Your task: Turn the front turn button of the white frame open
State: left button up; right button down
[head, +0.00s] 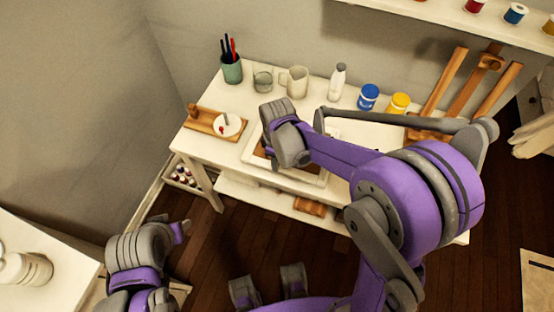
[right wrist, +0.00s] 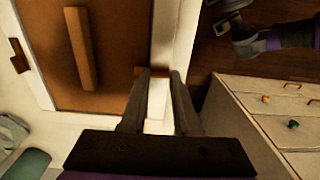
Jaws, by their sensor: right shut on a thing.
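The white frame (head: 249,152) lies on the white table with its brown backing facing up, partly hidden behind my right arm in the head view. In the right wrist view, its white rim (right wrist: 163,35) borders the brown backing board (right wrist: 115,50). The front turn button (right wrist: 151,72) is a small brown piece at the rim, between my right fingertips (right wrist: 160,74), which are shut on it. In the head view my right gripper (head: 284,155) is over the frame and hides the button. My left gripper (head: 180,232) is low at the left, away from the frame; its jaws are unclear.
A wooden strip (right wrist: 80,48) lies on the backing, and another brown turn button (right wrist: 18,56) is at the left rim. A wooden tray with a white dish (head: 228,125), a pen cup (head: 231,69), a mug (head: 294,81), a bottle (head: 337,82) and paint jars (head: 368,96) stand around the frame.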

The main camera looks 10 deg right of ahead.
jog(key=m+b, duration=0.1)
jog(key=m, duration=0.2)
jog(key=shift+m, duration=0.4)
jog(key=m+b, duration=0.1)
jog(key=m, duration=0.3)
jog(key=shift+m, duration=0.3)
jog(key=m+b, duration=0.1)
jog(key=m, duration=0.3)
jog(key=shift+m, duration=2.8)
jog(key=c, duration=0.6)
grip_release()
jog(key=shift+c, duration=0.2)
